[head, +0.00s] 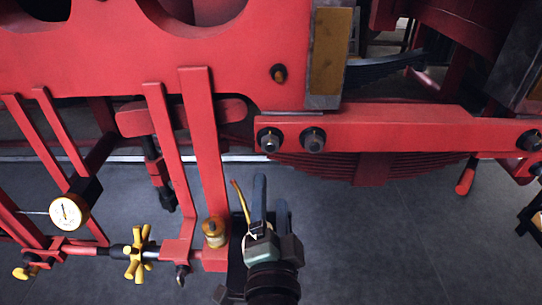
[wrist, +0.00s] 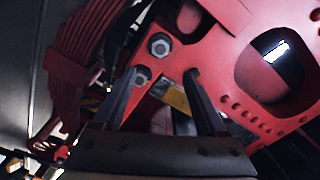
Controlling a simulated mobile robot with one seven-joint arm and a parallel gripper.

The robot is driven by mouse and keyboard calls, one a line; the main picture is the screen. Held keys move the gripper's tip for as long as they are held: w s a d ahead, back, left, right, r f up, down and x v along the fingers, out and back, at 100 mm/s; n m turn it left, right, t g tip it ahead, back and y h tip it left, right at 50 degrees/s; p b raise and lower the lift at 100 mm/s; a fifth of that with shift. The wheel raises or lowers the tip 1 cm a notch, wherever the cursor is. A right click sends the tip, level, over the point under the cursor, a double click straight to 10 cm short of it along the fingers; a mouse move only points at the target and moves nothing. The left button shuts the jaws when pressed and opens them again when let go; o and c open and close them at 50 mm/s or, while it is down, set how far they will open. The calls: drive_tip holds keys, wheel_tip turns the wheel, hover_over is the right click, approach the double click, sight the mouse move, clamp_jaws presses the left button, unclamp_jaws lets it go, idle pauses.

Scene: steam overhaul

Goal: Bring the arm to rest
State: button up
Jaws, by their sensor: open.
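My gripper (head: 270,192) is at the lower middle of the head view, its two dark fingers pointing up and apart. In the wrist view my gripper (wrist: 163,78) also shows open, with nothing held between the fingers. It appears in front of the red frame (head: 150,50) and below the red bar (head: 400,132) with its bolts. I cannot tell the exact gap, and no contact is visible. A brass-coloured cup (head: 215,231) stands close to the left of the gripper, on a red bracket.
A leaf spring (head: 373,167) hangs under the bar. Grey floor (head: 400,240) lies open at the lower right, with a dark stand (head: 532,222) at the edge.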

wheel_tip(320, 180, up, 23)
drive_tip(key=s+n+t, duration=0.1)
drive_tip(key=n+t, duration=0.4)
drive_tip(key=n, duration=0.1)
drive_tip(key=s+r+n+t, duration=0.2)
drive_tip(key=s+r+n, duration=0.1)
drive_tip(key=r, duration=0.5)
drive_tip(key=s+r+n+t, duration=0.2)
drive_tip(key=s+r+n, duration=0.1)
drive_tip(key=s+r, duration=0.3)
drive_tip(key=shift+a+r, duration=0.15)
drive_tip(key=shift+r, duration=0.8)
